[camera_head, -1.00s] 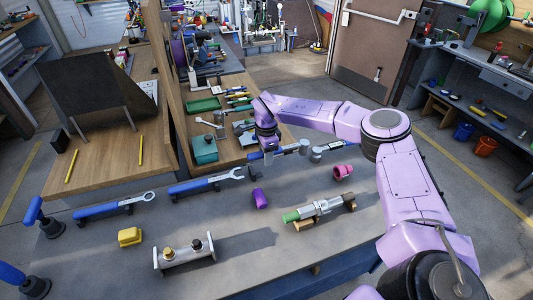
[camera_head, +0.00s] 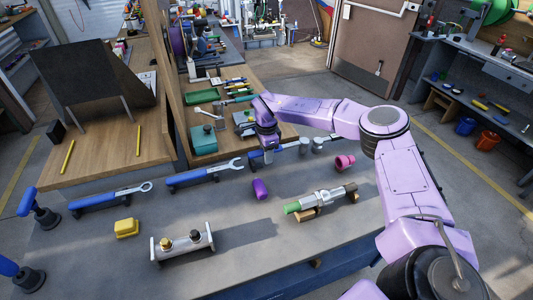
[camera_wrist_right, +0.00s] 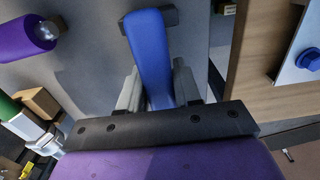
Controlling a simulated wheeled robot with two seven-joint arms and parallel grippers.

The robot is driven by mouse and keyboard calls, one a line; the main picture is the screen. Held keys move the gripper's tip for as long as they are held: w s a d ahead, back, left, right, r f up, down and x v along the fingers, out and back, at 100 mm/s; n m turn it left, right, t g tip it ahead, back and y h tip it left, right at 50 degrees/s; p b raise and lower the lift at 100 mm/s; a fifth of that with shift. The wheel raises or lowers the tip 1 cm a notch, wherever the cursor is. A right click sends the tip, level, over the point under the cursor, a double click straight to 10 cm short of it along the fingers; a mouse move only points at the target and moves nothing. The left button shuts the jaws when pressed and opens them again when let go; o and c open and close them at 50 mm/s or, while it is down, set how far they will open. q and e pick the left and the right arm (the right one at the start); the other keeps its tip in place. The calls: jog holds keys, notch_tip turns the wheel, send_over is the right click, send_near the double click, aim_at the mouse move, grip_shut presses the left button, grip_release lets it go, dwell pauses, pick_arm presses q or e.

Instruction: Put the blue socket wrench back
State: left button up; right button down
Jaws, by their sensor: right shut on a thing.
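The blue socket wrench (camera_head: 289,148) lies at the bench's far edge, its blue handle to the left and its metal head to the right in the head view. My right gripper (camera_head: 268,157) is over the handle from above. In the right wrist view the blue handle (camera_wrist_right: 150,55) runs between the two grey fingers (camera_wrist_right: 154,92), which are shut on it. A dark bracket (camera_wrist_right: 165,17) shows at the handle's far end; whether the wrench touches it, I cannot tell. My left gripper is not in view.
Two blue-handled wrenches (camera_head: 205,177) (camera_head: 110,198) lie left on the bench. A purple cylinder (camera_head: 260,189), a pink part (camera_head: 344,161), a green-tipped fitting (camera_head: 320,201), a yellow block (camera_head: 126,228) and a metal manifold (camera_head: 183,246) stand nearer. Bare bench surface (camera_head: 235,218) lies between them.

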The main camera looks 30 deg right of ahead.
jog(key=shift+f+b, duration=0.55)
jog(key=shift+f, duration=0.25)
jog(key=shift+c, duration=1.1)
grip_release()
jog(key=shift+r+p, duration=2.3)
jog(key=shift+r, duration=0.8)
